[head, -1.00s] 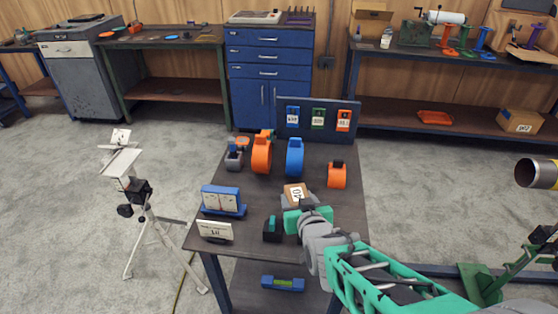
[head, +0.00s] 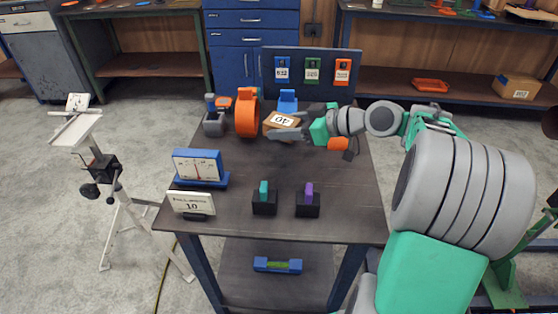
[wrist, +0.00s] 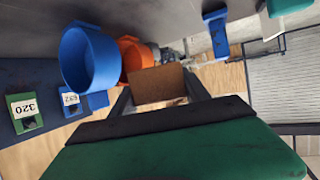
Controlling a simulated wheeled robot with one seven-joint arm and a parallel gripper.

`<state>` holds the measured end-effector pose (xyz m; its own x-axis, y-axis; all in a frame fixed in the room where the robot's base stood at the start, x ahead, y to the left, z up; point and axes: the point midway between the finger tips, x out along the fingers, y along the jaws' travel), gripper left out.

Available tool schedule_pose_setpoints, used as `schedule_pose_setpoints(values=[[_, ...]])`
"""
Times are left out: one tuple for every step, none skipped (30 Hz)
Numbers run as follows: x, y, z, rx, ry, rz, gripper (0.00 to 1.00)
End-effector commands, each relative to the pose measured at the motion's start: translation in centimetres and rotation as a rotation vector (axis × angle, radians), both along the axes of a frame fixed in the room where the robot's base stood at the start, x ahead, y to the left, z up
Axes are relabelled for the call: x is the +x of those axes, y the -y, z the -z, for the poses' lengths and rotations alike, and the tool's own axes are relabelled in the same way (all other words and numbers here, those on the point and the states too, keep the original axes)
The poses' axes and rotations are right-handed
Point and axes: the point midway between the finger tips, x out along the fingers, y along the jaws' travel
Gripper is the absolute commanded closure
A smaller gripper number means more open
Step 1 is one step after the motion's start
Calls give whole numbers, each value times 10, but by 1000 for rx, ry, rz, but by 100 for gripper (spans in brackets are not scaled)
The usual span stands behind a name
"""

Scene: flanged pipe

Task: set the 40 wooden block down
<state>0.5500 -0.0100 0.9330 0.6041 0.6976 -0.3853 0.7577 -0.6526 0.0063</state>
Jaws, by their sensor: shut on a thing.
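The wooden block (head: 283,121) carries a white label that reads 40 upside down in the head view. My gripper (head: 285,131) is shut on it, over the back half of the dark table (head: 260,170). In the wrist view the block's brown face (wrist: 158,84) sits between the fingers. The block hides most of the blue ring (head: 288,98) in the head view; the wrist view shows that ring (wrist: 88,58) left of the block. I cannot tell how high the block is above the table top.
An orange ring (head: 246,113) stands just left of the block. A tag board (head: 312,72) rises behind. A gauge (head: 200,167), a sign (head: 191,203) and two small black holders (head: 265,202) (head: 308,203) stand at the front. The table's middle is clear.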

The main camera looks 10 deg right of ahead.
Motion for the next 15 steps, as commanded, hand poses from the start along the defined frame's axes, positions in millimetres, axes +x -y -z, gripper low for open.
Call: schedule_pose_setpoints(values=[[-1,1,10,3,-4,-7,98],[-2,0,16,4,-5,-8,98],[-2,0,24,4,-5,-8,98],[-2,0,29,5,-5,-7,98],[-2,0,34,5,-3,-6,98],[-2,0,40,5,-3,-6,98],[-2,0,45,5,-4,-6,98],[-2,0,50,5,-5,-6,98],[-2,0,57,6,-5,-5,98],[-1,0,63,6,-5,-5,98],[-2,-1,70,6,-5,-5,98],[-2,-1,78,7,-5,-5,98],[-1,-1,84,6,-4,-5,98],[-1,-1,88,6,-4,-5,98],[-1,0,93,5,-4,-5,98]])
